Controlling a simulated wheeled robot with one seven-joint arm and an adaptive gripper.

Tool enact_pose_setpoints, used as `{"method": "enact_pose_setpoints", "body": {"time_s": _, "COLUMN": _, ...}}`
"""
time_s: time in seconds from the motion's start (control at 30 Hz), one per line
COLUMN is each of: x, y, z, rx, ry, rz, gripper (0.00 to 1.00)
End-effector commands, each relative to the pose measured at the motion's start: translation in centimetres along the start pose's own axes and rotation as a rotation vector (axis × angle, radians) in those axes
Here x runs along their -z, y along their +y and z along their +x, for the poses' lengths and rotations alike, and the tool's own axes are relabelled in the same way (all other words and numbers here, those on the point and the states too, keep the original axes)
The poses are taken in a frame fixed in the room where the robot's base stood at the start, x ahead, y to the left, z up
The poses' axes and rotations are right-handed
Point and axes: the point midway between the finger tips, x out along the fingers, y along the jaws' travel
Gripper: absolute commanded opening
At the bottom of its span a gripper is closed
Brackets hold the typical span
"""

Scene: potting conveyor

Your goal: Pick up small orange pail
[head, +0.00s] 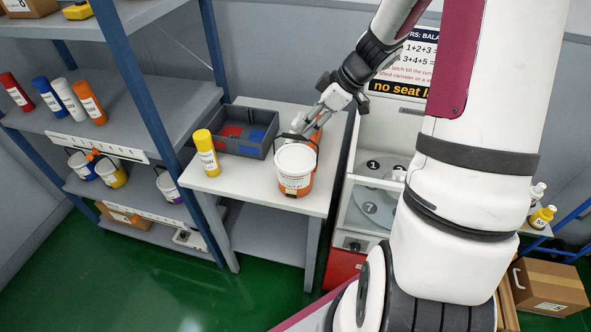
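A small orange pail (293,187) with a white lid and a white label stands upright near the front right of the small grey-white table (237,190). My gripper (305,128) reaches down just behind the pail's lid from the upper right. Its fingertips overlap a dark part at the back of the pail and another orange surface behind it. I cannot tell whether the fingers touch the pail, or how far apart they are.
A yellow canister (206,152) stands left of the pail. A grey bin (243,148) with red and blue pieces lies behind. A shelf rack (150,128) with canisters and pails stands left. A cabinet with numbered discs (376,190) stands right of the table.

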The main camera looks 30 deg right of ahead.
Motion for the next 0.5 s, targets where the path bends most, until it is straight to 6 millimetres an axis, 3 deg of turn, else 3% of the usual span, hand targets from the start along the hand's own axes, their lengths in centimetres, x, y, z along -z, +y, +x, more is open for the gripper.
{"method": "enact_pose_setpoints", "body": {"time_s": 0.5, "x": -0.2, "y": -0.7, "z": 4.9, "rx": 0.004, "ry": -0.001, "rz": 0.002, "gripper": 0.36}}
